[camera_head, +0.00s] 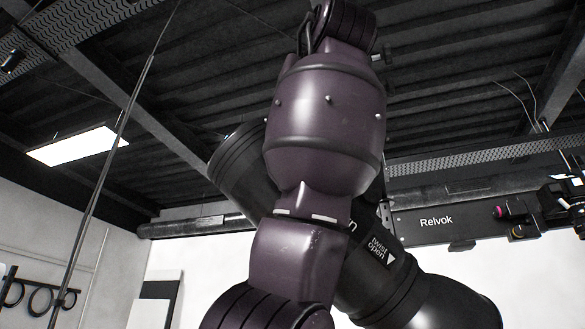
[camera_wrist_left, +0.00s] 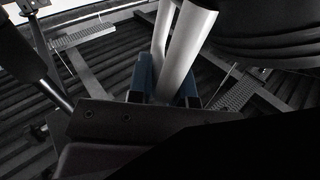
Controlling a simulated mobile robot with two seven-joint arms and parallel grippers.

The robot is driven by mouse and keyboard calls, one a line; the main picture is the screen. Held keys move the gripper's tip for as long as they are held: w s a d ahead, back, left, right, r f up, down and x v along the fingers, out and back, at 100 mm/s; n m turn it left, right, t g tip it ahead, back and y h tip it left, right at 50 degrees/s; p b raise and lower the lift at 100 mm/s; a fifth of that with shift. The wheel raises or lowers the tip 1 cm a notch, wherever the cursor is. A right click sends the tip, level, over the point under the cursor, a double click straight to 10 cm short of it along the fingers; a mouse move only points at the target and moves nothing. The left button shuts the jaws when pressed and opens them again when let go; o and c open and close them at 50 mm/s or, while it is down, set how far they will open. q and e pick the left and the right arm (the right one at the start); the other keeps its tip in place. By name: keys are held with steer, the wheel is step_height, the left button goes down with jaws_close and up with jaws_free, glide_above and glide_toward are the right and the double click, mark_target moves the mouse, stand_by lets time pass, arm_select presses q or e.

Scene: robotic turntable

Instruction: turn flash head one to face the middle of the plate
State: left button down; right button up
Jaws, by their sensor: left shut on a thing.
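A black cylindrical flash head (camera_head: 405,290) slants behind my purple arm in the head view, with "twist open" lettering on its side. My arm hides its middle, and I cannot tell whether it is flash head one. In the left wrist view my left gripper (camera_wrist_left: 165,88) has blue fingers shut on a pale tube (camera_wrist_left: 186,45). A second pale tube stands close beside it. A large dark ribbed round body (camera_wrist_left: 265,35) fills the upper right there. The plate is not visible. My right gripper is not in view.
A dark bar marked "Relvok" (camera_head: 437,223) runs to the right behind the flash head. A camera (camera_head: 560,207) stands at the right edge. A thin pole (camera_head: 100,185) rises at the left. A lit ceiling panel (camera_head: 75,146) hangs at upper left.

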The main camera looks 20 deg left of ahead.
arm_select(q)
steer(key=shift+s+d+r, duration=0.1)
steer(key=shift+s+r, duration=0.05)
steer(key=shift+s, duration=0.15)
steer(key=shift+s+d+n+g+y, duration=0.25)
steer(key=shift+n+g+y, duration=0.15)
steer(key=shift+n+y, duration=0.1)
steer(key=shift+s+d+g+y, duration=0.2)
steer(key=shift+g+y, duration=0.1)
steer(key=shift+y, duration=0.1)
steer(key=c, duration=1.1)
jaws_free()
steer(key=shift+d, duration=0.1)
steer(key=shift+w, duration=0.15)
